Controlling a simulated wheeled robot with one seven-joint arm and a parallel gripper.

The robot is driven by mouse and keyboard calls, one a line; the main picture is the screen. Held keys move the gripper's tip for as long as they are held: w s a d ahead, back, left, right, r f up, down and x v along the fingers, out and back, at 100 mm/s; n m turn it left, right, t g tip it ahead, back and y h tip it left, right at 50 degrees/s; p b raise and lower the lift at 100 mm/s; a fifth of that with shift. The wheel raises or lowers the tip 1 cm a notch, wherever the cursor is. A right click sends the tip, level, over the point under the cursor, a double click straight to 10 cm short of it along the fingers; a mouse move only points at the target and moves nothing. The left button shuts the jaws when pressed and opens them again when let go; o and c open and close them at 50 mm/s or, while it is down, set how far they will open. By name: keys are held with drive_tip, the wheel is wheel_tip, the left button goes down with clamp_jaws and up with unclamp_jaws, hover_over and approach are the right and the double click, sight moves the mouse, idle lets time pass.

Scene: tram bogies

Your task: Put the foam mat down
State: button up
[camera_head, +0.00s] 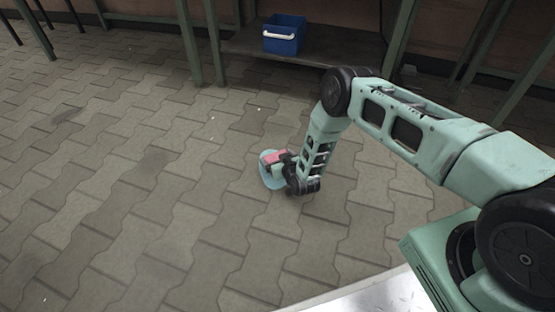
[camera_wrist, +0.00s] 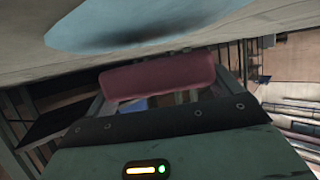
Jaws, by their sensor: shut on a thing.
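The foam mat, a small dull red-pink pad (camera_head: 272,157), is at the end of my arm in the head view. My gripper (camera_head: 281,160) is shut on it, low over the paved floor. In the wrist view the pad (camera_wrist: 160,77) lies across the front of my gripper (camera_wrist: 158,95), with its ends at the two fingers. A flat, rounded light-blue piece (camera_head: 271,180) lies beneath the pad and gripper. It also shows at the top of the wrist view (camera_wrist: 130,20), with a dark shadow on it. I cannot tell whether the pad touches it.
Grey interlocking paving (camera_head: 130,190) is mostly clear to the left. A blue bin (camera_head: 283,37) with a white handle stands on a low dark shelf (camera_head: 325,45) at the back. Green posts (camera_head: 189,45) stand along the shelf and rear wall.

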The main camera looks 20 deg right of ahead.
drive_tip(key=shift+f+b, duration=0.3)
drive_tip(key=shift+f, duration=0.15)
drive_tip(key=shift+f, duration=0.15)
